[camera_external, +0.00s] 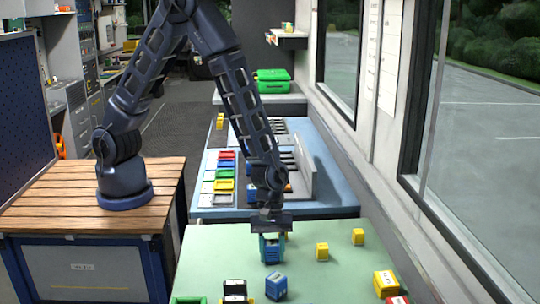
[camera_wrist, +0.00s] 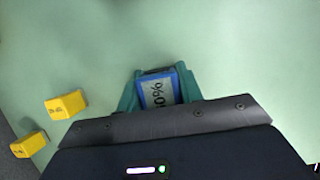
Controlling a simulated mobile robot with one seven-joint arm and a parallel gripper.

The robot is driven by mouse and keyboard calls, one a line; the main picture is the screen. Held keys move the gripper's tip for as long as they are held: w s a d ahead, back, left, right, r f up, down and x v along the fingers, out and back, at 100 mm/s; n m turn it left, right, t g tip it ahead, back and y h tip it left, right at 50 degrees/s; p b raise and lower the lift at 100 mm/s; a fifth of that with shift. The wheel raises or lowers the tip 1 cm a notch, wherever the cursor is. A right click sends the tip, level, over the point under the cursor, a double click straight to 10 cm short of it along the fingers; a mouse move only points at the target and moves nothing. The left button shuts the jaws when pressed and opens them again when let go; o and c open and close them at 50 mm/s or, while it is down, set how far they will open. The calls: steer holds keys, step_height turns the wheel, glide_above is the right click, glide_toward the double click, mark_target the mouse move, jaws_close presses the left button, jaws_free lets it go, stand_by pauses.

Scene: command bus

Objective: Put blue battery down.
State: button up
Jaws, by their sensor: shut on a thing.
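My gripper (camera_external: 272,254) is over the pale green table (camera_external: 215,255), its teal fingers pointing down. It is shut on a blue battery, which shows in the wrist view (camera_wrist: 158,92) with a pale percent label, one finger on each side. In the external view the fingers mostly hide this battery, and I cannot tell whether its bottom touches the table. A second blue battery (camera_external: 276,286) stands on the table just in front of the gripper, towards the camera.
Two yellow blocks (camera_external: 322,251) (camera_external: 358,236) stand right of the gripper. Yellow and red blocks (camera_external: 386,283) are at the front right, and a dark-topped block (camera_external: 235,290) is at the front. Behind is a blue bench (camera_external: 325,200) with coloured slots.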

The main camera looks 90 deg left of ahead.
steer(key=shift+f, duration=0.15)
steer(key=o, duration=1.1)
